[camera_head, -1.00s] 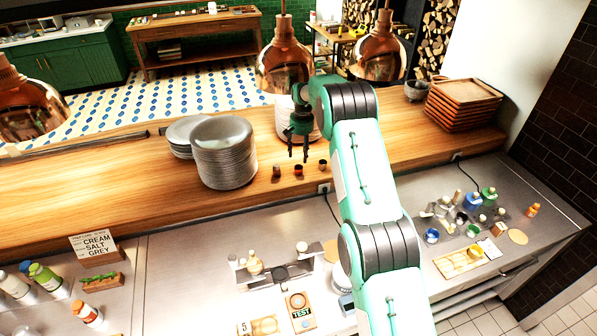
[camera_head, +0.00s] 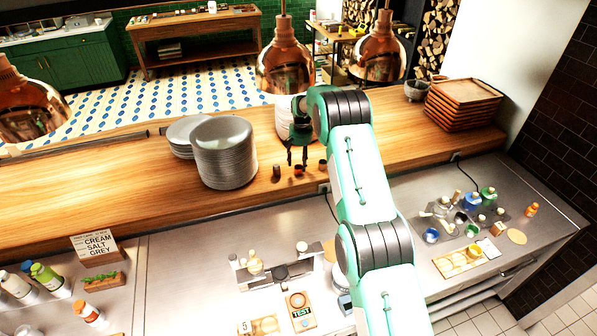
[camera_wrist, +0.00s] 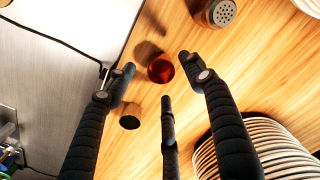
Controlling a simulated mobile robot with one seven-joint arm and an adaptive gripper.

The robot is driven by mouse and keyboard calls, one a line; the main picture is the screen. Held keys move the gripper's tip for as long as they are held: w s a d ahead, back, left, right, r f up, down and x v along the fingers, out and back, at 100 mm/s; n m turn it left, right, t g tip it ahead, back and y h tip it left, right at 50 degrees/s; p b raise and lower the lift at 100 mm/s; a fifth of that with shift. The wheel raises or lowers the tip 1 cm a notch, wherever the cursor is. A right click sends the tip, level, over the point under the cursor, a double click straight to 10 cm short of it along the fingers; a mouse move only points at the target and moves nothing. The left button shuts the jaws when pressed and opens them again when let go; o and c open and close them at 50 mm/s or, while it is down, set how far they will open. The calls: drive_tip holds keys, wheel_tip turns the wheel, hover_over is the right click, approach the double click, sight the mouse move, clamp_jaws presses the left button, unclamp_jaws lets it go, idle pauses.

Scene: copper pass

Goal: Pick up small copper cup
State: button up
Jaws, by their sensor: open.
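The small copper cup (camera_head: 298,171) stands on the wooden counter, in the middle of a row of three small items. In the wrist view the cup (camera_wrist: 161,70) shows its round reddish inside, lying between and just beyond my fingertips. My gripper (camera_head: 297,160) points down over the row, with its fingers spread. In the wrist view my gripper (camera_wrist: 158,85) is open and empty, its dark fingers around the cup's place in the picture. I cannot tell the exact height left above the cup.
A shaker with a holed top (camera_wrist: 221,12) and a dark-topped small item (camera_wrist: 130,118) stand close on either side. A tall plate stack (camera_head: 225,155) is to the left, and another plate stack (camera_wrist: 265,148) is close by. Copper lamps (camera_head: 284,65) hang near my arm.

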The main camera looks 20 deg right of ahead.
sight(299, 167)
drive_tip(key=shift+a+f+p, duration=0.2)
drive_tip(key=shift+f+p, duration=0.15)
drive_tip(key=shift+f, duration=1.6)
drive_tip(key=c, duration=1.1)
